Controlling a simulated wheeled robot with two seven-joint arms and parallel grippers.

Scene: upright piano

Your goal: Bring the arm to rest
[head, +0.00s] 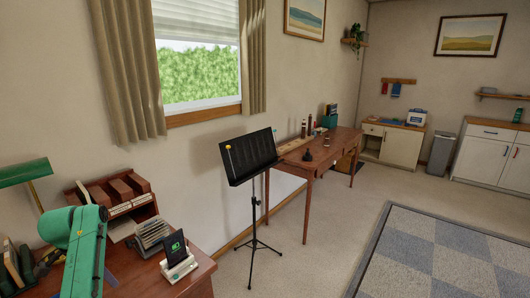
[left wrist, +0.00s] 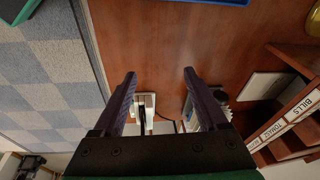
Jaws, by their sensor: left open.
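My left arm (head: 85,242) is green and reaches over the reddish-brown desk at the lower left of the head view. In the left wrist view my left gripper (left wrist: 159,73) has its two dark fingers wide apart, with nothing between them. It is above the bare wooden desk top (left wrist: 150,40). My right arm and right gripper show in neither view.
On the desk are a phone on a white stand (head: 178,262), a card tray (head: 154,233), a wooden organizer (head: 115,193) and a green lamp (head: 25,172). A black music stand (head: 249,157) stands right of the desk. The carpeted floor (head: 300,265) beyond is open.

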